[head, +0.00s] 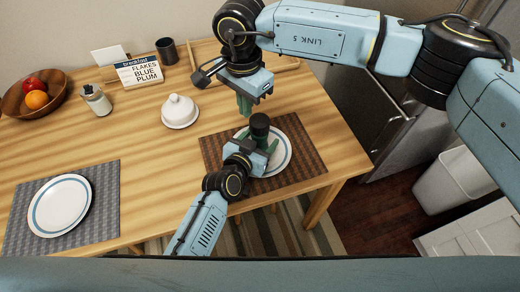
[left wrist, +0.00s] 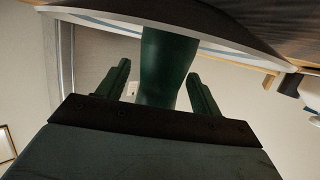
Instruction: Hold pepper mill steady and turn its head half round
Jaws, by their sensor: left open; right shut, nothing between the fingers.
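The pepper mill has a dark head (head: 260,121) and shows upright in front of the white, blue-ringed plate (head: 284,157) at the table's right. Whether it stands on the plate is hard to tell. In the left wrist view its dark green body (left wrist: 166,65) rises between the two fingers of my left gripper (left wrist: 158,82). These are open, with a gap on each side of the body. In the head view my left gripper (head: 258,143) hides the mill's lower part. My right gripper (head: 245,106) points down, shut and empty, just above and left of the mill's head.
A white lidded dish (head: 180,111) stands left of the brown mat (head: 213,150). A second plate (head: 60,205) lies on a grey mat at front left. A fruit bowl (head: 18,101), bottle (head: 96,99), cereal sign (head: 140,70) and dark cup (head: 167,51) stand further back. Bare table lies between the mats.

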